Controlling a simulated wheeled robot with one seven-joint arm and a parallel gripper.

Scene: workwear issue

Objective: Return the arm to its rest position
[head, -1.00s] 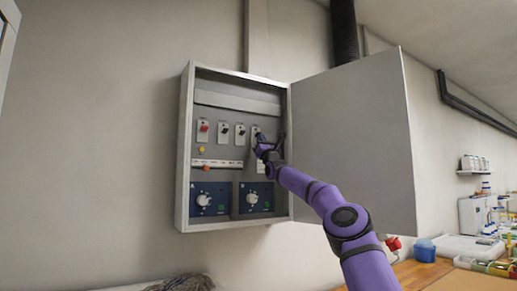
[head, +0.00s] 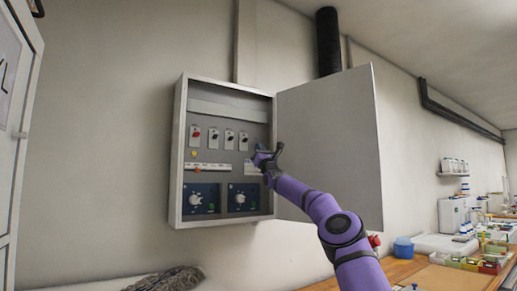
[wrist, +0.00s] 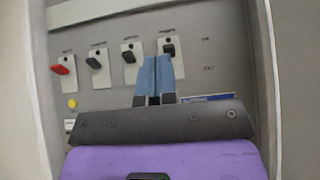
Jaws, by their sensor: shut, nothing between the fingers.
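My purple arm reaches up from the lower right in the head view. My gripper (head: 263,152) is in front of the right side of the open grey cabinet (head: 180,150), just below and right of the rightmost switch (head: 244,140). In the wrist view its two blue fingers (wrist: 157,65) are together with nothing between them. They appear just below the rightmost black switch (wrist: 168,49); a gap seems to lie between. My gripper hides part of the lower panel.
The cabinet door (head: 332,145) stands open to the right, close to my arm. A red-handled switch (head: 195,134) and two dials (head: 196,200) are on the panel. A wooden bench (head: 415,272) with a blue tub (head: 403,248) and bins stands at the right.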

